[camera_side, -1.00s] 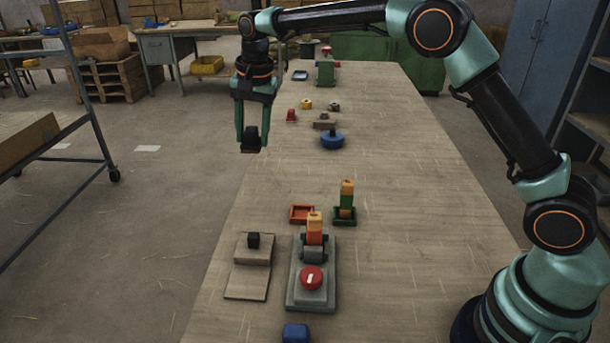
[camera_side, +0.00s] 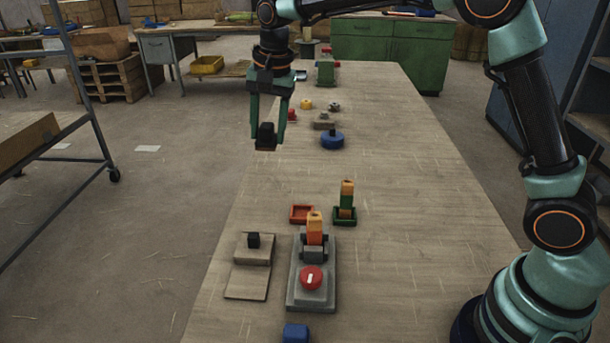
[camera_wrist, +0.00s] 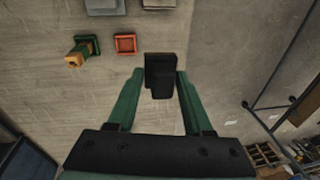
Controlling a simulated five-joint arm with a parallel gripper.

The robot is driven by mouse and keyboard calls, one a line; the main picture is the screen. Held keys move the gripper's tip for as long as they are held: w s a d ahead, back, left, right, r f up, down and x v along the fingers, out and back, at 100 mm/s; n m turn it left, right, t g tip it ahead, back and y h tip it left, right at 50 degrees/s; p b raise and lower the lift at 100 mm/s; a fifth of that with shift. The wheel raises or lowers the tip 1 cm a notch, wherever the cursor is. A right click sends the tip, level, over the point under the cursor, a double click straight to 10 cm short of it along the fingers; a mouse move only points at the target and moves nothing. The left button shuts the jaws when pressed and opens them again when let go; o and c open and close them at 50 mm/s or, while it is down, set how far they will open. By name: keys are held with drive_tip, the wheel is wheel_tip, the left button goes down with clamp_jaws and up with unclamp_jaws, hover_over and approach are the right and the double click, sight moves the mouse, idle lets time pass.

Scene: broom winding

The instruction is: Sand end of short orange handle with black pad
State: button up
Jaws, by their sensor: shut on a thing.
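My gripper (camera_side: 268,128) is shut on a black pad (camera_side: 266,137), held in the air over the left edge of the bench, well beyond the clamp. In the wrist view the black pad (camera_wrist: 160,72) sits between the two green fingers of my gripper (camera_wrist: 156,82). An orange handle (camera_side: 314,235) with a lighter top stands upright in a grey clamp (camera_side: 325,290) with a red knob (camera_side: 311,278). The pad is apart from it. Another upright piece (camera_side: 347,190), orange above green, stands in a green tray (camera_side: 344,222); it shows in the wrist view too (camera_wrist: 76,58).
An empty red tray (camera_side: 301,214) lies behind the clamp. A blue block (camera_side: 296,333) is in front. A blue round piece (camera_side: 332,141) lies further back. The middle of the bench is clear.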

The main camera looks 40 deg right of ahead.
drive_tip(key=s+d+f, duration=0.1)
drive_tip(key=s+d, duration=0.2)
drive_tip(key=s, duration=1.2)
wheel_tip(320, 180, down, 7)
drive_tip(key=shift+s+a, duration=0.2)
drive_tip(key=shift+s, duration=0.05)
drive_tip(key=shift+w+a+f, duration=0.2)
drive_tip(key=shift+f, duration=0.2)
drive_tip(key=shift+w+a+f, duration=0.15)
drive_tip(key=shift+f, duration=0.2)
clamp_jaws()
drive_tip(key=shift+w+a, duration=1.3)
drive_tip(key=shift+a, duration=0.6)
drive_tip(key=shift+s+d, duration=1.6)
drive_tip(key=shift+d, duration=0.7)
wheel_tip(320, 180, up, 8)
drive_tip(key=shift+r, duration=0.2)
